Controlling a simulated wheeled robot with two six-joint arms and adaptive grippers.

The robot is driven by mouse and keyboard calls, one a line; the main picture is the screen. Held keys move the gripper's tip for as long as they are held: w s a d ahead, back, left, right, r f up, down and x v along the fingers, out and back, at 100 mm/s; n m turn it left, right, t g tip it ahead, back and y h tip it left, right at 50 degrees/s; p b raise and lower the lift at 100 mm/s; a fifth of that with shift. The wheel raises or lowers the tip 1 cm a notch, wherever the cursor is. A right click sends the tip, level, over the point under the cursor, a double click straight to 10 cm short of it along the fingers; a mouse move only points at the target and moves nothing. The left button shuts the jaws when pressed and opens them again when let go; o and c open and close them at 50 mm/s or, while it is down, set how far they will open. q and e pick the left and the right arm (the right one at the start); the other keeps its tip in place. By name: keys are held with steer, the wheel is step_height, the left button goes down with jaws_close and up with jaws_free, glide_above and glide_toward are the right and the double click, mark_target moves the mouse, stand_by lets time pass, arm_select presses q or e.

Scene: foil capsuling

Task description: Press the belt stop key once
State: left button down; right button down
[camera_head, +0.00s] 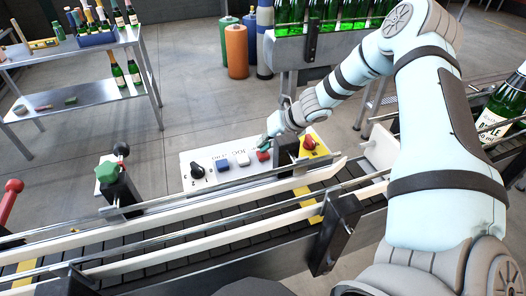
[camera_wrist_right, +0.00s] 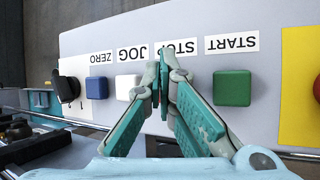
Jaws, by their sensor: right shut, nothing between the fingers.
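The control panel (camera_head: 208,158) lies beyond the belt, and it fills much of the right wrist view (camera_wrist_right: 270,50). The red stop key (camera_head: 264,156) shows beside my right gripper (camera_head: 266,144). In the wrist view, my right gripper (camera_wrist_right: 169,72) is shut and empty, its fingertips over the panel by the STOP label (camera_wrist_right: 183,47). The fingers hide the stop key there, so I cannot tell whether they touch it. The green START key (camera_wrist_right: 232,88) is right of the fingers. The white JOG key (camera_wrist_right: 127,87) is left of them. My left gripper is not in view.
The blue ZERO key (camera_wrist_right: 96,87) and black knob (camera_wrist_right: 67,89) sit farther left. A red mushroom button (camera_head: 309,143) stands on a yellow plate. The belt's rails (camera_head: 180,221) run in front. Green bottles (camera_head: 330,14) stand behind.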

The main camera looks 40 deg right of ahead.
steer(key=shift+r+p, duration=0.3)
steer(key=shift+r, duration=0.25)
step_height(320, 180, up, 5)
steer(key=p, duration=0.5)
steer(key=shift+r, duration=0.1)
stand_by(0.5)
